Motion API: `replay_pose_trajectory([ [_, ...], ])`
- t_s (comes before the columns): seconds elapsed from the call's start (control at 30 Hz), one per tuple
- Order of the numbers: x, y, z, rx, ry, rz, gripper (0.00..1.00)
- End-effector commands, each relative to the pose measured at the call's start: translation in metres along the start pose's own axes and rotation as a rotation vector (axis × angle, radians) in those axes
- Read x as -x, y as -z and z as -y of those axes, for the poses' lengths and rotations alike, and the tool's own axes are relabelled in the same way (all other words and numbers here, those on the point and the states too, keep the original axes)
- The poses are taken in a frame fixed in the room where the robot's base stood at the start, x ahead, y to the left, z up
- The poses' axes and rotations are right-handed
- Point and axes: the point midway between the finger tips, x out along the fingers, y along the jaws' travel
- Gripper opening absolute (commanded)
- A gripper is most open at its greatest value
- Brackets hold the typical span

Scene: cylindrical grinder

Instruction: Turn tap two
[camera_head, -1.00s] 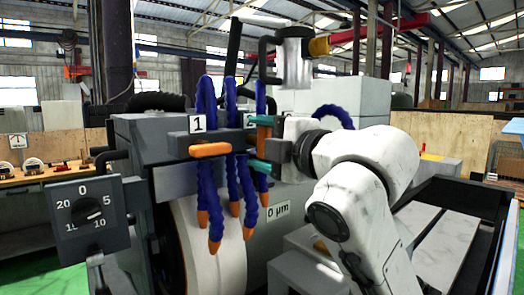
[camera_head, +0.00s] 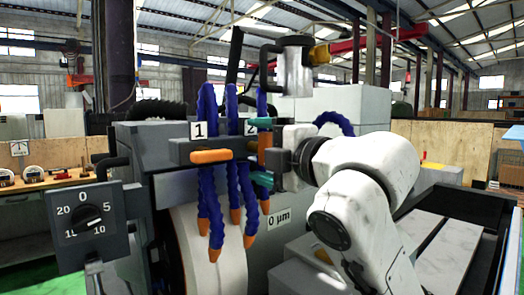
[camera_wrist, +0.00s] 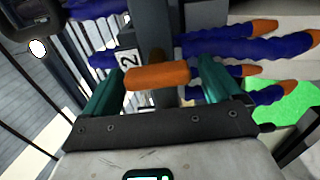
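Tap two has an orange handle (camera_wrist: 157,76) beside the "2" label (camera_wrist: 127,61) in the wrist view. The handle lies lengthwise along the line of the blue hoses, upright in the head view, where little of it shows. My gripper (camera_wrist: 160,82) has its teal fingers apart, one beyond each end of the handle. The left finger is close to the handle's end; a gap shows at the right one. I cannot tell whether the left finger touches. In the head view my gripper (camera_head: 262,150) is at the tap block, partly covering the "2" label.
Tap one's orange handle (camera_head: 211,156) lies level beside my gripper, under the "1" label (camera_head: 199,130). Blue hoses (camera_head: 216,215) with orange tips hang close by. A dial box (camera_head: 92,218) stands at left, the grinding wheel (camera_head: 200,262) below.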

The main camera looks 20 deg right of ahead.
Motion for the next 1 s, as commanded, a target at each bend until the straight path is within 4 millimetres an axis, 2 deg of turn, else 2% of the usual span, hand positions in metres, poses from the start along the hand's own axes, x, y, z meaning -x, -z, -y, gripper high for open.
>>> replay_pose_trajectory([
  [0.2, 0.001, -0.001, 0.0, -0.001, -0.001, 0.001, 0.92],
  [0.33, 0.01, -0.001, 0.0, -0.001, -0.002, 0.002, 0.92],
  [0.8, 0.092, -0.001, 0.001, 0.001, -0.003, 0.001, 0.92],
  [1.0, 0.107, 0.0, 0.0, 0.0, -0.001, 0.0, 0.92],
])
